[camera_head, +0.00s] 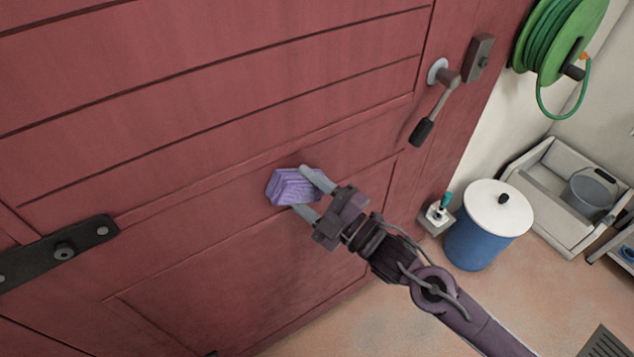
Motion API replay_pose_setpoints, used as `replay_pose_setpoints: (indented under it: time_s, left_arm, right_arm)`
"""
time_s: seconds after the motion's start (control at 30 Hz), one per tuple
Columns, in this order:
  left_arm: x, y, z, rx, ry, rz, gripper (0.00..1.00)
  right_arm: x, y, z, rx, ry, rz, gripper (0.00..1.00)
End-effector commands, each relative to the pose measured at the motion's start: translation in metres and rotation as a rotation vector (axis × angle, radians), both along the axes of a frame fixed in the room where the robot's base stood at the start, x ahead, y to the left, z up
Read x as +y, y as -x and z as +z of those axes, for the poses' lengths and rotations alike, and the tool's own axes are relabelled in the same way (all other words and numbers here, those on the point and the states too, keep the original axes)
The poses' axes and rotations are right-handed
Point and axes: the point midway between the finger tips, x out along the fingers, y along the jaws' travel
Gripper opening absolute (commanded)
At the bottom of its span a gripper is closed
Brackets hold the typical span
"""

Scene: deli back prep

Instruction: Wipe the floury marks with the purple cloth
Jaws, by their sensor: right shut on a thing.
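The purple cloth (288,187) is a folded pad at the middle of the camera_head view, against or very close to the red door (230,240). My right gripper (309,191) is shut on the cloth, its two grey fingers on either side of it. The arm comes in from the lower right. I cannot make out clear floury marks on the door; the cloth and gripper hide a small part of its surface. My left gripper is not in view.
The door has a lever handle (436,100), a lock box (479,57) and a black hinge (55,254). Open floor lies below.

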Motion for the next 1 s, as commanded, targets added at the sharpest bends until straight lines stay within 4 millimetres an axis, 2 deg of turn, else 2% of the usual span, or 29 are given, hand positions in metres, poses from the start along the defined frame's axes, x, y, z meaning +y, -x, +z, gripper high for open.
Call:
replay_pose_setpoints:
  time_s: [0.47, 1.0]
  left_arm:
    - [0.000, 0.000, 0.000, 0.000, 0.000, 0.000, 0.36]
    - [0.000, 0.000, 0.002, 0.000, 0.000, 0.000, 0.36]
  right_arm:
    - [0.006, 0.005, 0.001, -0.001, -0.001, 0.000, 0.31]
    - [0.043, 0.031, 0.001, 0.000, -0.003, 0.000, 0.31]
